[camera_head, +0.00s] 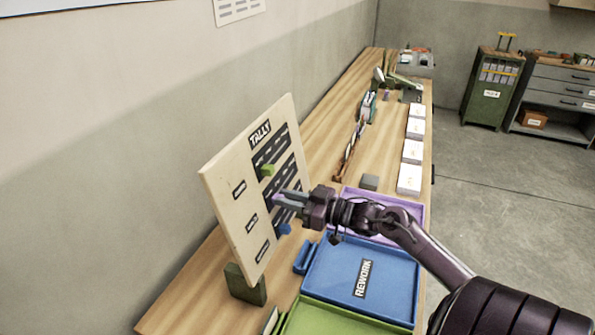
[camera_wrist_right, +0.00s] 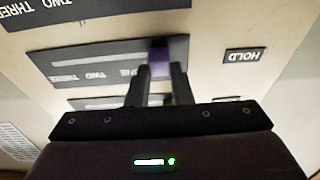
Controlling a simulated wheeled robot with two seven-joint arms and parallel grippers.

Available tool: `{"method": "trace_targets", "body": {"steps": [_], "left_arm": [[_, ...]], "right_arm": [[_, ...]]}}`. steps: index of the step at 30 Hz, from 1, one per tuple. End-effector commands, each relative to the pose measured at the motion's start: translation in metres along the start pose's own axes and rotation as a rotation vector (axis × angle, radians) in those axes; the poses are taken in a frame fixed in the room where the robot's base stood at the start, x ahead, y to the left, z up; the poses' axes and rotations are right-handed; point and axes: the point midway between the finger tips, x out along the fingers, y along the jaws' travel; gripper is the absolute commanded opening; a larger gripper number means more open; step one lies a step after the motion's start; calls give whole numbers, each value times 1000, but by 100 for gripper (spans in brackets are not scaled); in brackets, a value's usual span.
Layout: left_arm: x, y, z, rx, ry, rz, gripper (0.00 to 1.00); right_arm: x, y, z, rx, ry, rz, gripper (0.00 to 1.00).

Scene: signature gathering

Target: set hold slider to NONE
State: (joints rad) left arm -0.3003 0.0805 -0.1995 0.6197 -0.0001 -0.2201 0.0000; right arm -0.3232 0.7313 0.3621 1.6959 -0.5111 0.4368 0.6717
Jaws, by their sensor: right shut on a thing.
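A tan upright board marked TALLY (camera_head: 222,182) stands on the bench with several dark slider scales. A green slider knob (camera_head: 267,170) is on the upper scale and a blue knob (camera_head: 284,229) on the lower one. My right gripper (camera_head: 283,197) is at the scale between them. In the right wrist view, its fingers (camera_wrist_right: 159,75) are shut on the purple hold slider (camera_wrist_right: 159,56). That slider sits near the scale end closest to the HOLD label (camera_wrist_right: 243,56). My left gripper is out of view.
A blue REWORK tray (camera_head: 335,285), a purple tray (camera_head: 423,222) and a green tray (camera_head: 330,320) lie beside the board. Cabinets stand across the floor.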

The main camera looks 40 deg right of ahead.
Motion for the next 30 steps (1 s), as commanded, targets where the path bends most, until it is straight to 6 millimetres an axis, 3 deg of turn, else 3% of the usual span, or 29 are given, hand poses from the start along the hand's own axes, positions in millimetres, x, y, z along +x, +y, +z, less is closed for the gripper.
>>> {"method": "trace_targets", "body": {"steps": [3, 13, 14, 18, 30], "left_arm": [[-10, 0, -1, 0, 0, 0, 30], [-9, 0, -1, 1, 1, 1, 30], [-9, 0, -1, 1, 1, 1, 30], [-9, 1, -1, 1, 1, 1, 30], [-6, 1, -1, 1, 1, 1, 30]], "right_arm": [[0, -14, -1, 5, -4, -2, 0], [0, -17, 3, 5, -4, -5, 0], [0, -17, 3, 5, -5, -6, 22], [0, -16, 2, 4, -4, -4, 41], [-9, -14, 2, 2, -3, 2, 42]]}}
